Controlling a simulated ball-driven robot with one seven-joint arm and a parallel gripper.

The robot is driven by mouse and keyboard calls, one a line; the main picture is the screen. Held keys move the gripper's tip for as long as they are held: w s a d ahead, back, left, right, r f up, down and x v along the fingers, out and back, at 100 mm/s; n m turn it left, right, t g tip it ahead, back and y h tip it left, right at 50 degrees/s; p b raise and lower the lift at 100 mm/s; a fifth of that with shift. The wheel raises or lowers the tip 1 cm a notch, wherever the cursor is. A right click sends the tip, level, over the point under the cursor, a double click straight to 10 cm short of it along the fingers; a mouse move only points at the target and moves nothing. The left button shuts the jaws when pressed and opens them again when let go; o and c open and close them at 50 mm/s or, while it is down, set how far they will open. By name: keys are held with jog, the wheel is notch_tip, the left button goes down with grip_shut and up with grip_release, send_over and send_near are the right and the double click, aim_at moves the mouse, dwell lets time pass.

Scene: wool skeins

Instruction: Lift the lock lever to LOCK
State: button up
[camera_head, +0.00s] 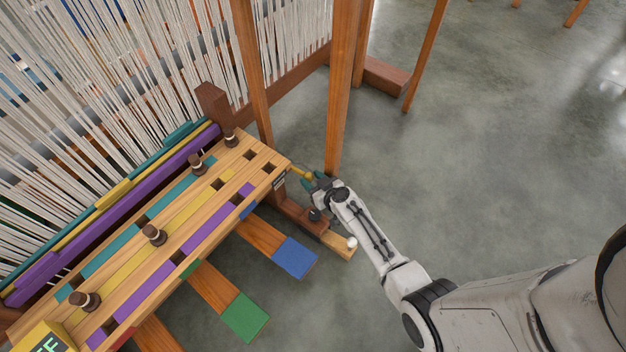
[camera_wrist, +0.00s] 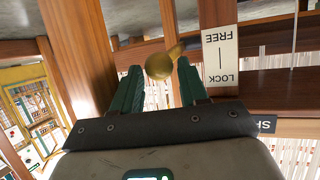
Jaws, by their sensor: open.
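The lock lever (camera_wrist: 160,66) ends in a round brass knob, and a short stem runs from it toward a white plate. The plate (camera_wrist: 221,55) reads FREE and LOCK upside down in the wrist view, with LOCK lower in that picture. The lever also shows in the head view as a small yellow piece (camera_head: 299,173) at the end of the wooden beam. My gripper (camera_wrist: 156,64) is open, with its green fingers on either side of the knob. Whether they touch it I cannot tell. In the head view my gripper (camera_head: 314,183) is small and partly hides the lever.
A wooden post (camera_head: 338,95) stands close behind my gripper. A wooden beam with slots and dark pegs (camera_head: 154,234) lies to the left.

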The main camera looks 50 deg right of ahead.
jog(key=p+v, duration=0.2)
jog(key=v, duration=0.8)
jog(key=shift+s+r, duration=0.15)
jog(key=shift+s, duration=0.15)
jog(key=shift+a, duration=0.1)
